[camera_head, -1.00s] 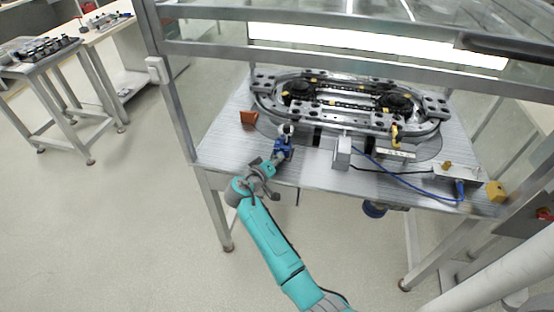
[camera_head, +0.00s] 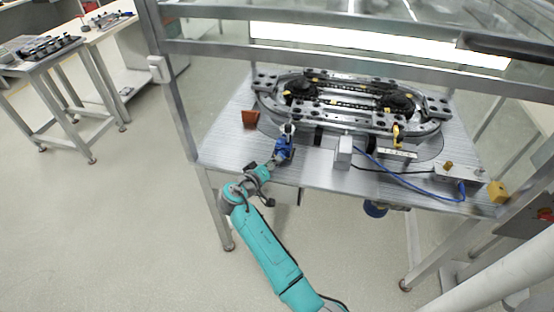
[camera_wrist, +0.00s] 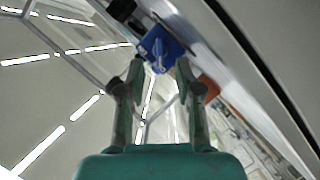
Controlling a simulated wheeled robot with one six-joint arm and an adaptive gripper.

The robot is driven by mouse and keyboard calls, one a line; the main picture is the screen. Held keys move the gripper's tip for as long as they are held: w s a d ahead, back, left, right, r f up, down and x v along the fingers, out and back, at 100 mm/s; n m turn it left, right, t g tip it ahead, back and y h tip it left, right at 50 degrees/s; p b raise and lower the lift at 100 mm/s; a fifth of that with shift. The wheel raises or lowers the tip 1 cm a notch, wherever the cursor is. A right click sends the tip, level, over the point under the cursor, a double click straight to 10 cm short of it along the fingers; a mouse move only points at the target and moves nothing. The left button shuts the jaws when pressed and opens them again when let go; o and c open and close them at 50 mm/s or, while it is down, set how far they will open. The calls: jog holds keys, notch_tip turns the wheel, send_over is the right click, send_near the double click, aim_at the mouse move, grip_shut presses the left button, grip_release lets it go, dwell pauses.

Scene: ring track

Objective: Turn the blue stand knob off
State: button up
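The blue stand (camera_head: 284,148) stands at the front edge of the metal table, in front of the ring track. In the wrist view the blue stand (camera_wrist: 172,46) is just beyond the fingertips, with a light blue-grey knob (camera_wrist: 158,52) facing me. My gripper (camera_head: 275,162) is at the table's front edge, close to the stand. In the wrist view my gripper (camera_wrist: 160,70) is open, its two fingers apart on either side of the knob's line. Nothing is held between them. Contact with the knob cannot be made out.
The oval ring track (camera_head: 345,100) fills the table's back. An orange-brown block (camera_head: 250,118) is left of the stand; a white-grey box (camera_head: 343,150) with cables is right. Metal frame posts (camera_head: 178,110) border the table.

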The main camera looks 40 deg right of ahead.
jog(key=v, duration=0.8)
